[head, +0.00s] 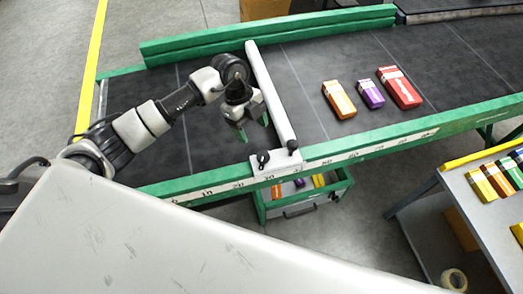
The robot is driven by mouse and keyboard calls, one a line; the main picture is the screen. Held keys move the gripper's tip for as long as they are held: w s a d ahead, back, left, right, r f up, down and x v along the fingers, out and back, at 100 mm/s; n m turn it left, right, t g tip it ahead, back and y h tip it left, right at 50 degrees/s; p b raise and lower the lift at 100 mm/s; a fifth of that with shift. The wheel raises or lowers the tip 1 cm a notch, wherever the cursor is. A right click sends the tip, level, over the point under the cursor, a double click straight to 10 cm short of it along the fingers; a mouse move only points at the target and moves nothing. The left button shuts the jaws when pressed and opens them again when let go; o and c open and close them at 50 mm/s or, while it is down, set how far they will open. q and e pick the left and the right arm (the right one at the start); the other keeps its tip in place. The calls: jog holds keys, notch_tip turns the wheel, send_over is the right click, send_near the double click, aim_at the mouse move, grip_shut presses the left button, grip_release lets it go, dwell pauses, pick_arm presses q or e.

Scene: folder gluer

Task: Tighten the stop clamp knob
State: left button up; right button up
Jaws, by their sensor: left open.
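The stop clamp (273,171) is a pale block on the near green rail of the conveyor. A black knob (263,158) stands on its left part, and a dark round end (292,145) shows to its right, at the near end of the white stop bar (270,95). The bar crosses the belt. My left gripper (253,131) is open and empty, pointing down over the belt just left of the bar. It is apart from the knob, a little farther back. My right gripper is out of view.
Orange (339,99), purple (370,94) and red (399,87) cartons lie on the dark belt (330,65) right of the bar. A green-framed drawer (304,200) with cartons sits below the rail. A side table (462,195) holds several cartons at right. The belt's left part is clear.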

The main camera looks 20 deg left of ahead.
aim_at(263, 156)
pick_arm(q)
jog(key=p+x, duration=0.2)
jog(key=x, duration=0.7)
jog(key=shift+s+d+f, duration=0.1)
jog(key=shift+d+f, duration=0.05)
jog(key=shift+f, duration=0.1)
jog(key=c, duration=0.9)
